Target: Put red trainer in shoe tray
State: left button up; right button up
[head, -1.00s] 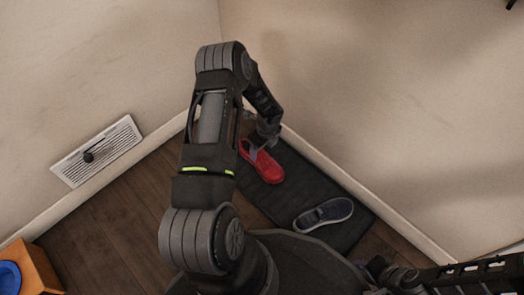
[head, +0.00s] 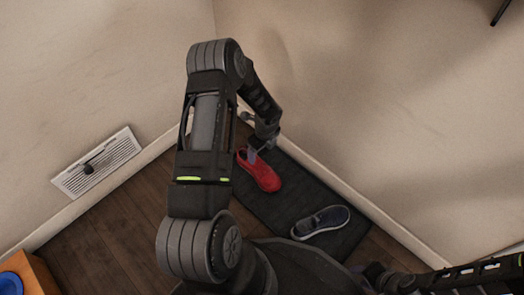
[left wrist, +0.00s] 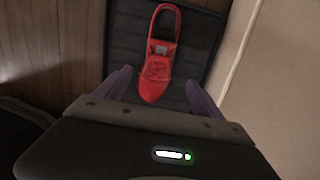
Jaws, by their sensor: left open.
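The red trainer (head: 264,177) lies on the dark shoe tray (head: 285,208), near its far left end. It also shows in the left wrist view (left wrist: 160,62), with its toe toward me. My left gripper (head: 254,155) is just above the trainer's far end in the head view. In the left wrist view my left gripper (left wrist: 158,88) is open, its two fingers either side of the trainer's toe end, with gaps on both sides. My right gripper (head: 376,272) is low at the right, dark and partly hidden; its jaws are unclear.
A dark blue shoe (head: 321,222) lies on the tray's nearer part. Walls meet in a corner behind the tray, and one runs close along its right side. A wall vent (head: 97,163) is at the left. Wooden floor (head: 120,225) is clear left of the tray.

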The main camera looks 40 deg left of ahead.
pick_arm(q)
jog(key=s+d+n+h, duration=0.2)
jog(key=d+n, duration=0.2)
jog(key=d, duration=0.6)
jog(key=s+d+n+h, duration=0.2)
jog(key=s+d+n, duration=0.15)
jog(key=d, duration=0.75)
jog(key=s+d+r+n+t+h, duration=0.1)
jog(key=s+d+r+n, duration=0.1)
jog(key=s+d+n, duration=0.9)
jog(key=n, duration=0.3)
jog(key=shift+d, duration=0.25)
